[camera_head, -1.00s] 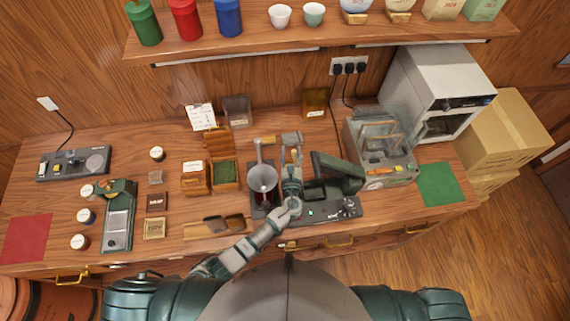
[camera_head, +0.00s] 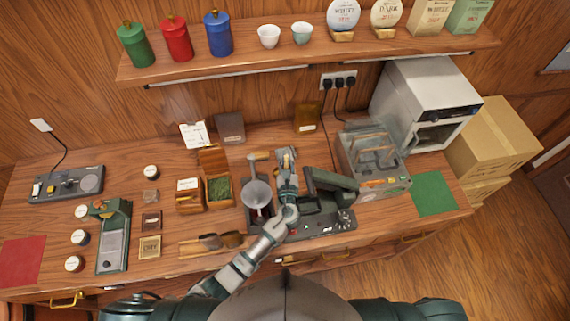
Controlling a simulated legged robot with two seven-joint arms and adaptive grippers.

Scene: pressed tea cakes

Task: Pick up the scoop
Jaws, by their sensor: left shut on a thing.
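Two wooden utensils with pale handles and dark brown heads (camera_head: 222,241) lie on the table's front part, left of the funnel; one looks like the scoop, but I cannot be sure. My left gripper (camera_head: 286,157) is to their right and farther back, between the grey funnel (camera_head: 257,194) and the dark green machine (camera_head: 333,180). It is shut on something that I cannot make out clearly. A short wooden piece (camera_head: 258,156) is just left of its fingers; I cannot tell whether they touch. My right gripper is not in view.
An open wooden box of green tea (camera_head: 219,189) stands left of the funnel. A scale (camera_head: 68,184), small round jars and a green tool (camera_head: 114,240) are farther left. A clear-topped machine (camera_head: 372,165) and an oven (camera_head: 425,95) stand right. The green mat (camera_head: 433,193) is bare.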

